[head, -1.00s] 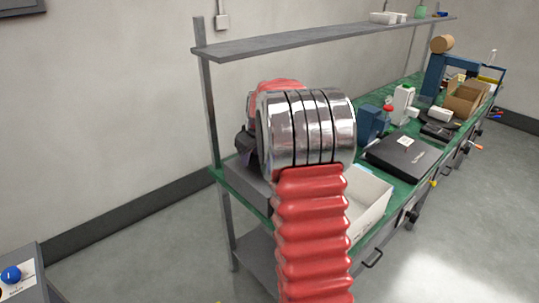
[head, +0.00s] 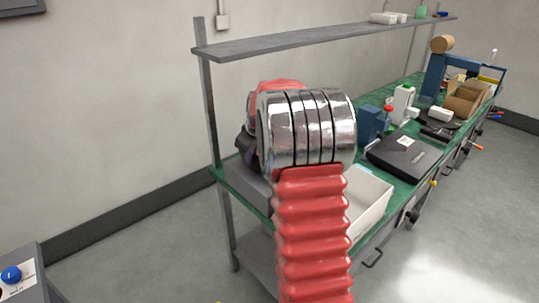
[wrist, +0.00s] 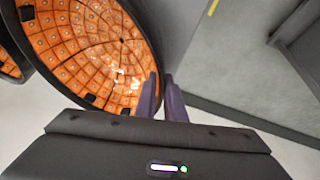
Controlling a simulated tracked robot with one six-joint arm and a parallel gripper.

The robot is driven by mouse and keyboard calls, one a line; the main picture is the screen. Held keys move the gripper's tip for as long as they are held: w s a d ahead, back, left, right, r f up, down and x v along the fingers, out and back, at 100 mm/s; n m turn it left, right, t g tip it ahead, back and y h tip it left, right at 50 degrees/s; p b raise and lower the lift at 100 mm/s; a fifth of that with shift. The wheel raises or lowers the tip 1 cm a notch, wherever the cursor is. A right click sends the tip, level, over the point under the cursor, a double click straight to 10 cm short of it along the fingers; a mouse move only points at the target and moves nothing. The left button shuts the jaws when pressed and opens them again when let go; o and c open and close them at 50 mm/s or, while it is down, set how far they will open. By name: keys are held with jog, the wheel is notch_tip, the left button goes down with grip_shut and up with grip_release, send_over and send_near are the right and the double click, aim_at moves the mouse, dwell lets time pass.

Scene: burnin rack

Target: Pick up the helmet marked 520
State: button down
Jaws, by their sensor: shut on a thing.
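A bowl-shaped helmet (wrist: 85,45) with an orange, gridded inside and a black rim fills the upper left of the wrist view. My gripper (wrist: 160,90) has its purple fingers closed on the near right part of this rim, one finger inside the bowl and one outside. No 520 mark shows, so I cannot tell which helmet it is. A second orange helmet (wrist: 8,66) is cut off at the left edge. In the head view my own arm hides the helmets, and only a dark part of my gripper end shows behind it.
A green-topped bench (head: 232,183) carries a grey box (head: 250,181), a white open bin (head: 372,198), a black flat case (head: 404,158) and other gear farther right. A grey shelf (head: 320,38) runs above. Floor is clear in front of the bench.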

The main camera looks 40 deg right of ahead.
jog(key=shift+r, duration=0.25)
notch_tip(320, 180, up, 10)
jog(key=shift+f, duration=0.15)
dwell(0.5)
dwell(0.4)
